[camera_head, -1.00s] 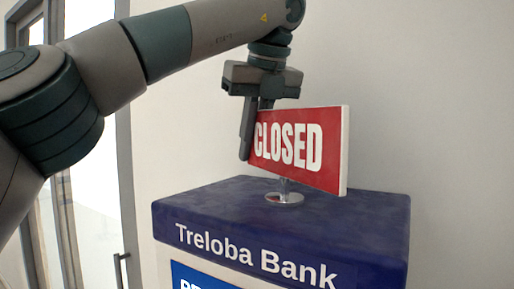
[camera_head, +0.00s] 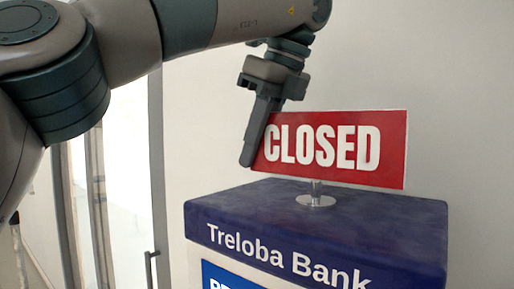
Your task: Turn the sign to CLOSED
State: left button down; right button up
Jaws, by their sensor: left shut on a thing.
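The sign (camera_head: 333,150) is a red board with white CLOSED lettering, and that face is turned towards me almost squarely. It stands on a short metal post with a round base (camera_head: 316,200) on the dark blue counter top (camera_head: 390,215). My left gripper (camera_head: 250,150) points down at the sign's left end and is shut on it. The near finger covers a strip of that edge, and the far finger is mostly hidden behind it. My right gripper does not show.
The counter front reads "Treloba Bank" (camera_head: 288,254). A glass door with a handle (camera_head: 151,265) stands at the left behind my arm. A plain pale wall (camera_head: 460,90) is behind the sign. The counter top around the base is clear.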

pick_arm(q)
jog(key=c, duration=1.9)
grip_release()
jog(key=shift+c, duration=0.2)
jog(key=shift+o, duration=0.5)
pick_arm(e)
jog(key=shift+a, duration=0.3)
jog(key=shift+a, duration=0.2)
